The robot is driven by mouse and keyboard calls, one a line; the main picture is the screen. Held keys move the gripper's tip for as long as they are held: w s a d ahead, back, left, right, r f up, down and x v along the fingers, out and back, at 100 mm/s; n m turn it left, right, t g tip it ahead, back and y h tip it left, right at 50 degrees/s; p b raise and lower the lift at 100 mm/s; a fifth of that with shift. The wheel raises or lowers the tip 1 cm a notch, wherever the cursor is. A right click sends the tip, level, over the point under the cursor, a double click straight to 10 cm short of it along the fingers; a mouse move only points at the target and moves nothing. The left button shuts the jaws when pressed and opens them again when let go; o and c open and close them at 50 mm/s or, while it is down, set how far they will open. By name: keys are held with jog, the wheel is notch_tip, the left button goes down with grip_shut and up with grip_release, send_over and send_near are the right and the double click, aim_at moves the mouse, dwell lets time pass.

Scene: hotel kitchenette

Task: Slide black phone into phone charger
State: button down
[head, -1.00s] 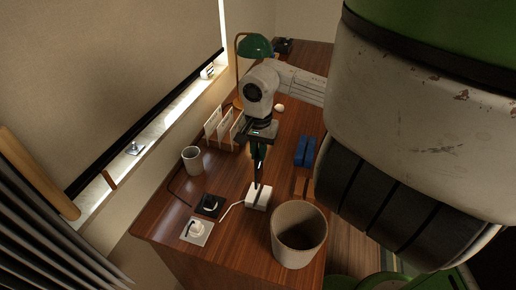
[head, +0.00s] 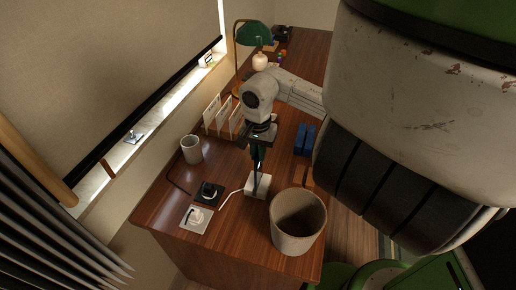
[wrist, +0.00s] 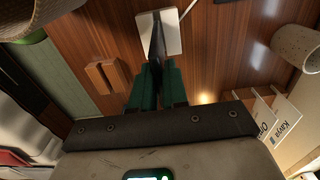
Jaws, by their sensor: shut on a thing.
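The phone charger is a small white block (head: 262,190) on the wooden desk, with a white cable leaving its left side. It also shows at the top of the wrist view (wrist: 173,43). My gripper (head: 258,165) points down above it, its green fingers shut on the black phone (head: 256,181). In the wrist view the phone (wrist: 157,42) stands on edge between the fingertips (wrist: 158,78), and its far end overlaps the charger. The phone's lower end meets the charger in the picture; I cannot tell whether it is seated in it.
A beige bin (head: 298,230) stands close to the right of the charger. A white cup (head: 191,150), sockets (head: 195,217) and a card rack (head: 222,118) are to the left. Blue blocks (head: 305,139) lie at the right, and a green lamp (head: 252,34) stands behind.

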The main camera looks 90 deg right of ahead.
jog(key=shift+f+b, duration=1.35)
jog(key=shift+b, duration=0.1)
jog(key=c, duration=1.1)
grip_release()
notch_tip(320, 180, up, 11)
jog(key=shift+f+b, duration=0.1)
jog(key=shift+b, duration=0.75)
